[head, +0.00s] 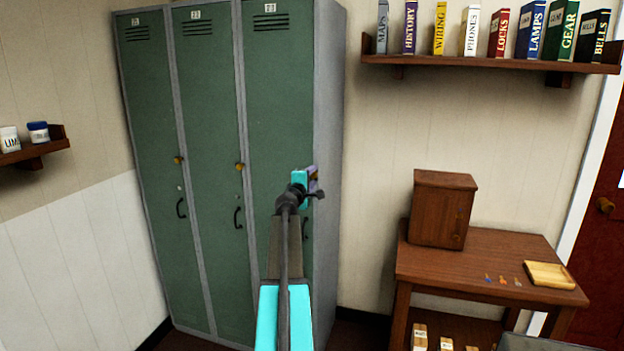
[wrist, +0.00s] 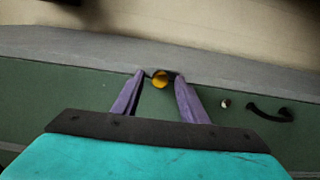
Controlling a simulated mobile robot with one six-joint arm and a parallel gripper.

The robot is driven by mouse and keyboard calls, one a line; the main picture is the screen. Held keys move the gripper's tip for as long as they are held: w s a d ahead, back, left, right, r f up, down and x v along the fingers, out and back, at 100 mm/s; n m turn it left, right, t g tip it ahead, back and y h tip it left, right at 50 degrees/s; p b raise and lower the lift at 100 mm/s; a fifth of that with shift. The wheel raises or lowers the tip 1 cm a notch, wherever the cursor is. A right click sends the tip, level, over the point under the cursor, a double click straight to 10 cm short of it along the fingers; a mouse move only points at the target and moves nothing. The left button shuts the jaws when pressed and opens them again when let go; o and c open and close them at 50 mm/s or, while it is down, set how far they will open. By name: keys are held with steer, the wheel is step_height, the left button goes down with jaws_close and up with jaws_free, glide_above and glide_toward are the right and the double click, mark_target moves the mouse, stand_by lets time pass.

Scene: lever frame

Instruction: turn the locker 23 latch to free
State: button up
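Locker 23 (head: 278,100) is the right one of three green locker doors in the head view, marked 23 at its top. Its latch shows in the wrist view as a round yellow knob (wrist: 160,80) by the grey door frame. My gripper (wrist: 161,77) is open, with one purple finger on each side of the knob and a small gap visible on both sides. How deep the fingertips reach cannot be told. In the head view my gripper (head: 313,180) is at the right edge of locker 23 and the arm hides the latch.
Locker 23's dark handle (wrist: 270,112) and a small pale lock spot (wrist: 225,103) lie right of the fingers in the wrist view. A wooden table (head: 480,262) with a brown box (head: 441,210) stands right of the lockers. A bookshelf (head: 490,61) hangs above it.

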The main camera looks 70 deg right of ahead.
steer(key=a+b, duration=0.2)
steer(key=a, duration=1.1)
steer(key=shift+s+a+b, duration=0.15)
steer(key=shift+s+b, duration=0.2)
stand_by(0.4)
